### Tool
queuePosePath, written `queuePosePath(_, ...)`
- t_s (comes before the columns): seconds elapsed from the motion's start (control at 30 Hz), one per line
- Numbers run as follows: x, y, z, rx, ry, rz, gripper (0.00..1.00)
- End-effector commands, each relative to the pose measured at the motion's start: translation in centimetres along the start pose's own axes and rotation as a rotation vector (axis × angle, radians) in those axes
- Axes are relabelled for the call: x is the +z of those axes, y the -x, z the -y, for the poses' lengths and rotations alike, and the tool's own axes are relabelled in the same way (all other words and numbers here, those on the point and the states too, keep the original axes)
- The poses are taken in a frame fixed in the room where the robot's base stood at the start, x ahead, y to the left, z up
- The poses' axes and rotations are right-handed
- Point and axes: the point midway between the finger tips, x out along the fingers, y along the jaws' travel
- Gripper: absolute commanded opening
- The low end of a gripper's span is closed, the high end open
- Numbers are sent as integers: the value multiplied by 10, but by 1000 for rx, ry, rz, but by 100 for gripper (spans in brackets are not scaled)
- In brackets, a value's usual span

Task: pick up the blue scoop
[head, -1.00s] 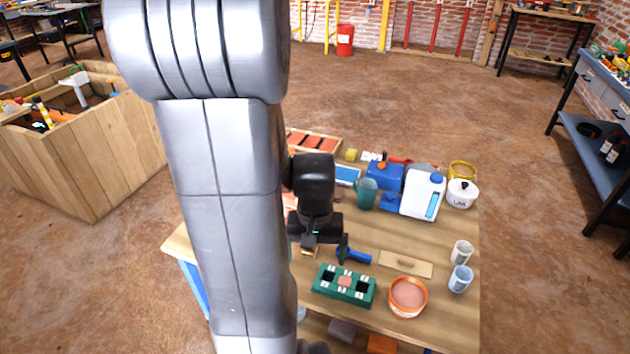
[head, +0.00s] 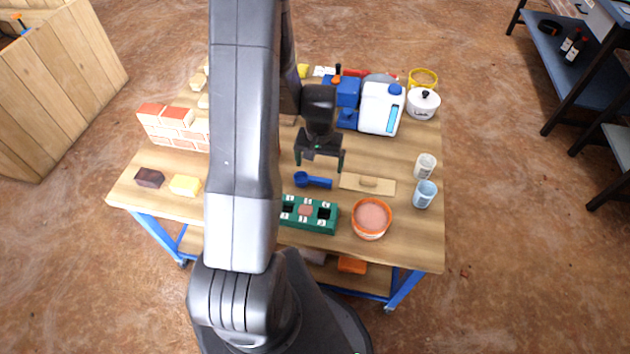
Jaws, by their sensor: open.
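The blue scoop (head: 313,180) lies on the wooden table, its round bowl to the left and its handle pointing right. My gripper (head: 319,164) is open and empty, pointing down. In the picture its fingertips show just above the scoop; they appear apart from it, though the exact height gap is hard to tell. The whole scoop shows, with nothing in front of it.
A wooden float (head: 367,184) lies right of the scoop. A green block tray (head: 322,216) and an orange tub (head: 371,217) stand in front. Blue and white containers (head: 381,108) stand behind. My arm hides the table's middle left.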

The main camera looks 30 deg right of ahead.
Motion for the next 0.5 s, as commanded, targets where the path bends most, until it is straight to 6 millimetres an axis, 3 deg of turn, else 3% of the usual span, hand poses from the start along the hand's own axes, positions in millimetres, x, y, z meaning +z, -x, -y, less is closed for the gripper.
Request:
queuePosePath(0.33, 1, -24, 0, 0, 0, 2, 93)
queuePosePath(0.5, 1, -47, -1, 0, 0, 2, 93)
